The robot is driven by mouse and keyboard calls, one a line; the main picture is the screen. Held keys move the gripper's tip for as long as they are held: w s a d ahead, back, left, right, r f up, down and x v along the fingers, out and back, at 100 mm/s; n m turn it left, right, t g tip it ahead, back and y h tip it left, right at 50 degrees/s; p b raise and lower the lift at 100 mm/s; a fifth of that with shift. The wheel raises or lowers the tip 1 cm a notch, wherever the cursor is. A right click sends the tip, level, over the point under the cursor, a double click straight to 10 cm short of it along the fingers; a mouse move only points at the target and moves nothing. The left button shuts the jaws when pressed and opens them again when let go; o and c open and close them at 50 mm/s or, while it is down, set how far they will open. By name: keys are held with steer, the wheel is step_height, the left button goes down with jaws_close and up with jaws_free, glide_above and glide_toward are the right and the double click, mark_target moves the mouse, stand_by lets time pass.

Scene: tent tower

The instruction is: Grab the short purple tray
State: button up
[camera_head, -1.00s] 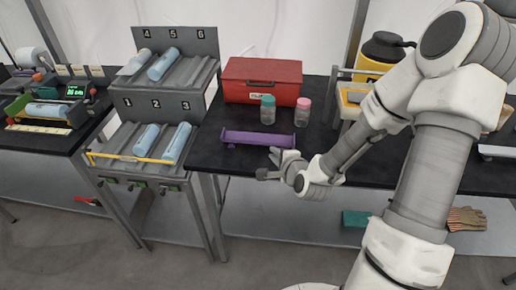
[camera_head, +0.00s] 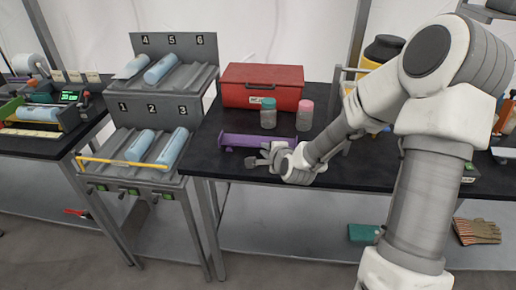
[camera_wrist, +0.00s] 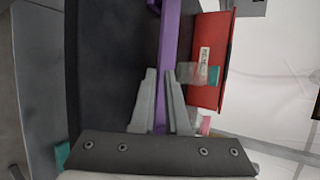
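The short purple tray (camera_head: 258,141) lies lengthwise on the black table, in front of the red box. In the wrist view the purple tray (camera_wrist: 171,35) runs up the picture and shows through the gap between my two grey fingers. My gripper (camera_head: 258,157) is at the near side of the tray in the head view, close to its middle. Its fingers (camera_wrist: 160,75) are apart in the wrist view. I cannot tell whether they touch the tray. My gripper hides part of the tray's front right.
A red box (camera_head: 262,86) stands behind the tray. Two clear jars, one with a teal lid (camera_head: 268,112) and one with a pink lid (camera_head: 305,114), stand close behind its right end. A grey numbered rack (camera_head: 165,110) with blue rolls is at the left.

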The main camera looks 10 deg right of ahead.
mark_target(259, 145)
steer(key=b+x, duration=0.1)
steer(key=x, duration=0.3)
steer(key=shift+w+d+f, duration=0.1)
steer(key=shift+w+f, duration=0.05)
steer(key=shift+f, duration=0.15)
jaws_close()
steer(key=shift+w+r, duration=0.1)
steer(key=shift+r, duration=0.1)
stand_by(1.1)
